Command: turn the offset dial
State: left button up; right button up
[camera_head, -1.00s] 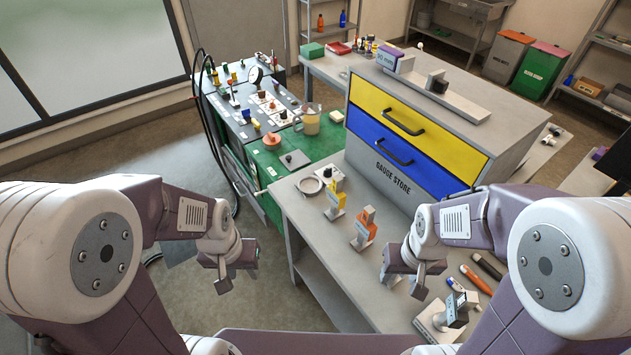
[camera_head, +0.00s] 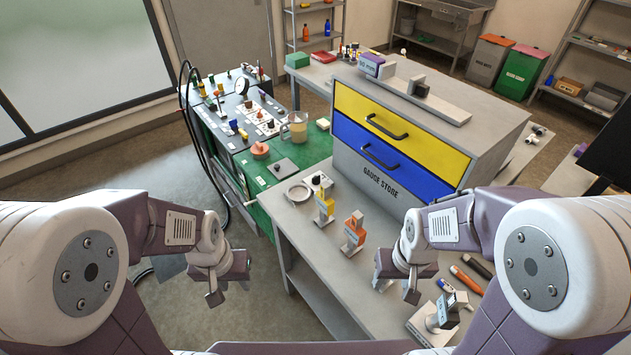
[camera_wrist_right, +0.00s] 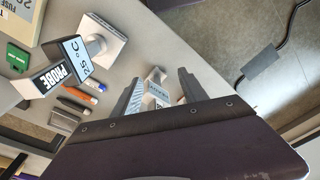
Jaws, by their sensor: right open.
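A small black knob on a white plate (camera_head: 320,184) stands on the grey bench, beside a pale ring. More knobs and dials sit on the cart's panel (camera_head: 235,110), including an orange round knob (camera_head: 260,149). No offset label is readable, so I cannot tell which is the offset dial. My left gripper (camera_head: 229,290) hangs empty over the floor, left of the bench, fingers apart. My right gripper (camera_head: 396,287) is open and empty above the bench's front part. Its two fingers (camera_wrist_right: 158,98) show in the right wrist view, with a labelled pale object beyond them, apart from them.
The gauge store cabinet (camera_head: 365,170) stands on the bench behind yellow and orange tagged tools (camera_head: 354,234). A probe display (camera_wrist_right: 75,58) and pens (camera_wrist_right: 78,100) lie near my right gripper. Black hoses (camera_head: 190,125) loop at the cart's left.

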aim_at(316, 180)
jog(key=i+j+u, duration=0.45)
jog(key=i, duration=0.4)
jog(key=j, duration=0.1)
